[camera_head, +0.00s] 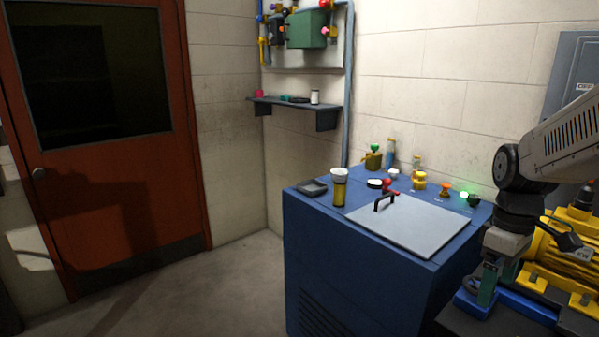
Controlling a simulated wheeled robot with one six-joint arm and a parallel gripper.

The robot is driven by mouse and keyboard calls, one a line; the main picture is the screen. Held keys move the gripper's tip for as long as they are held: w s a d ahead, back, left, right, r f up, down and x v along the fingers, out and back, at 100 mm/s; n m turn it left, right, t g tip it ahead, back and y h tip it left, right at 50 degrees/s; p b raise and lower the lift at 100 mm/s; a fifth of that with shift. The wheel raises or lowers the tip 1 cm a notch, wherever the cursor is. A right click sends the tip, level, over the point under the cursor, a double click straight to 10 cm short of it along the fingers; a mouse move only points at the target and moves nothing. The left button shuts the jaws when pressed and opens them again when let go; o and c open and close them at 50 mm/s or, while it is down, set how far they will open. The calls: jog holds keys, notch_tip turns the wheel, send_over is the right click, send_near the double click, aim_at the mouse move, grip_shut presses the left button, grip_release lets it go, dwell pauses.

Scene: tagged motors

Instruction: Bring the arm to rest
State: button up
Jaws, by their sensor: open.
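My arm (570,135) reaches in from the right edge and bends down at a dark wrist joint. My gripper (487,283) points downward at the lower right, over a blue base piece (480,303). It is open. A green and grey upright piece shows at its fingers; I cannot tell whether it is part of the gripper or a separate thing. A yellow motor (565,258) with a dark shaft end stands just right of the gripper, partly cut off by the frame.
A blue cabinet (340,265) with a grey handled lid (415,228) stands left of the gripper. A yellow flashlight-like cylinder (339,188), a black tray (312,188) and several valves sit on it. A wall shelf (290,104) and red door (115,200) are farther back. The floor at left is clear.

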jog(key=s+a+r+m+t, duration=0.1)
jog(key=s+a+r+m, duration=0.1)
jog(key=s+a, duration=0.3)
jog(key=s+a+r+m+t, duration=0.1)
jog(key=s+a+r+m, duration=0.2)
jog(key=s, duration=0.7)
jog(key=shift+s+a+m+t, duration=0.4)
jog(key=shift+a+m, duration=0.4)
jog(key=shift+a, duration=0.25)
jog(key=shift+r, duration=0.1)
